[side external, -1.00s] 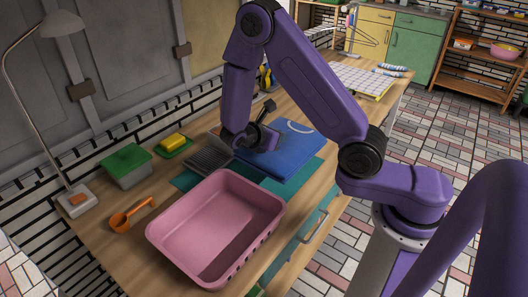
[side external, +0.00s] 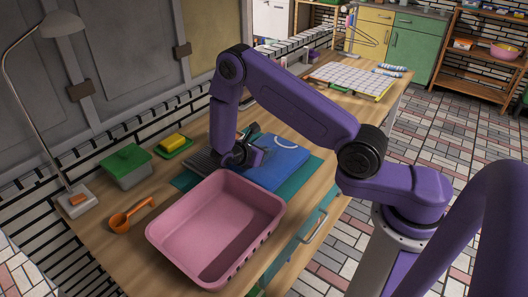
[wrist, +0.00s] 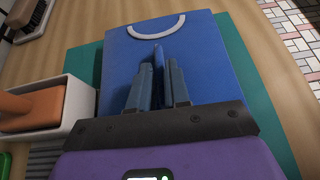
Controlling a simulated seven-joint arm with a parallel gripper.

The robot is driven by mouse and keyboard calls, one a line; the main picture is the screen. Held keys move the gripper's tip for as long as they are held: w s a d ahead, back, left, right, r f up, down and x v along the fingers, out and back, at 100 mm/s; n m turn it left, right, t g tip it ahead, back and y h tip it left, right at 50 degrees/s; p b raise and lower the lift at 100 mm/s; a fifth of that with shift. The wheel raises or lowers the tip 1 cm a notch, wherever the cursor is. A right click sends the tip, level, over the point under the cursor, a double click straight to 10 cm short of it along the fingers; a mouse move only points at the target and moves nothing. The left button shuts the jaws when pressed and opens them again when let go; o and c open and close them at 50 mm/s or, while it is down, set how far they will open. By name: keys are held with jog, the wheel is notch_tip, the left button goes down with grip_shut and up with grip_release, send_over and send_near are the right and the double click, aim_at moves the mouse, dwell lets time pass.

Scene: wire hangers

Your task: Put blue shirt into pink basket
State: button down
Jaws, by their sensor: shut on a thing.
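The blue shirt (side external: 278,164) lies folded on a teal mat (side external: 312,172) on the wooden table, and its pale collar shows at the far edge. It also shows in the wrist view (wrist: 202,60). My gripper (wrist: 158,72) is over the near part of the shirt, with its fingers close together and a raised fold of blue cloth pinched between them. In the side view my gripper (side external: 246,157) is at the shirt's left end, by the basket's far rim. The pink basket (side external: 165,240) stands empty in front of the shirt.
A grey ribbed rack (side external: 203,162) lies left of the shirt. A white grid board (side external: 352,77) lies farther back.

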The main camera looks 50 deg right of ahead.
jog(key=c, duration=1.1)
grip_release()
jog(key=shift+f, duration=0.1)
jog(key=s+a+r+m+y, duration=0.2)
jog(key=a+r, duration=0.9)
jog(key=a, duration=0.2)
jog(key=s+a+r+m+y, duration=0.1)
jog(key=s+r+y, duration=0.2)
jog(key=s, duration=0.5)
jog(key=s+a+r+m+t+y, duration=0.1)
jog(key=s+r+y, duration=0.2)
jog(key=s, duration=0.5)
jog(key=shift+a+r+y, duration=0.15)
jog(key=shift+r+y, duration=0.25)
jog(key=s+y, duration=0.1)
jog(key=s, duration=0.2)
jog(key=s+r+y, duration=0.1)
jog(key=s, duration=0.3)
jog(key=s+d+r+y, duration=0.1)
jog(key=s, duration=0.3)
jog(key=shift+s+m+y, duration=0.1)
jog(key=shift+m+y, duration=0.3)
